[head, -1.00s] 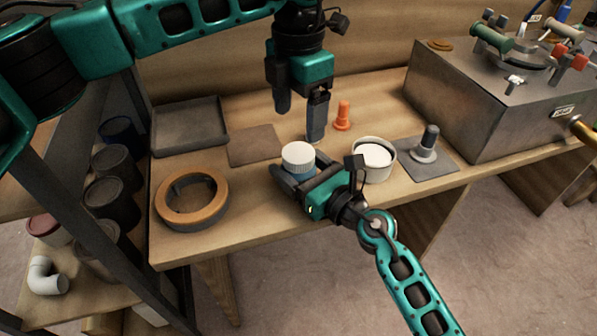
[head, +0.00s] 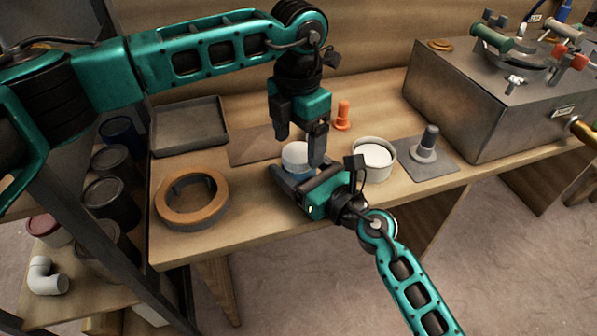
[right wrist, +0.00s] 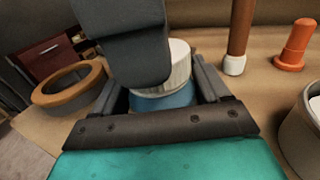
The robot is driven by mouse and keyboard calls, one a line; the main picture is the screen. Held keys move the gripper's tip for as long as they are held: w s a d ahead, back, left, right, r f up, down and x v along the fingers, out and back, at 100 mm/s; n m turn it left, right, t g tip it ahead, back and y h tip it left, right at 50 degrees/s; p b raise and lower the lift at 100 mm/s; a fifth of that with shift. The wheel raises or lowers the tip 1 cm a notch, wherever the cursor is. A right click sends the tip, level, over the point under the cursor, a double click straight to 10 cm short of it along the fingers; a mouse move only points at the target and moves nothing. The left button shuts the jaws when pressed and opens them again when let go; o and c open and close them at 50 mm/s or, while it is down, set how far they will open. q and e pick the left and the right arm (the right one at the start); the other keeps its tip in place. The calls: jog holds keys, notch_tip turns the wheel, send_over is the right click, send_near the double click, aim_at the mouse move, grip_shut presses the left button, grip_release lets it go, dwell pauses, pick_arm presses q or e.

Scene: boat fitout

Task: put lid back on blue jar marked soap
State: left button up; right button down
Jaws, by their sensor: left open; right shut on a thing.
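The blue jar (head: 297,171) stands upright at the front of the bench, mostly hidden by my grippers. Its blue side also shows in the right wrist view (right wrist: 165,97). The ribbed white lid (head: 296,153) sits on top of it; I cannot tell whether it is fully seated. My right gripper (head: 283,178) is shut around the jar's body from the front right. My left gripper (head: 299,147) is open and points down, with its fingers at either side of the lid. In the right wrist view one left finger covers part of the lid (right wrist: 181,65). No soap marking is readable.
A tan ring (head: 192,200) lies left of the jar. A grey tray (head: 190,128) is behind. A white tub (head: 374,157), an orange peg (head: 342,116) and a grey knobbed piece (head: 427,146) stand to the right. A metal box (head: 485,105) fills the back right.

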pick_arm(q)
jog(key=shift+f, duration=1)
jog(key=c, duration=1.1)
jog(key=o, duration=1.3)
jog(key=shift+c, duration=0.2)
notch_tip(320, 180, up, 12)
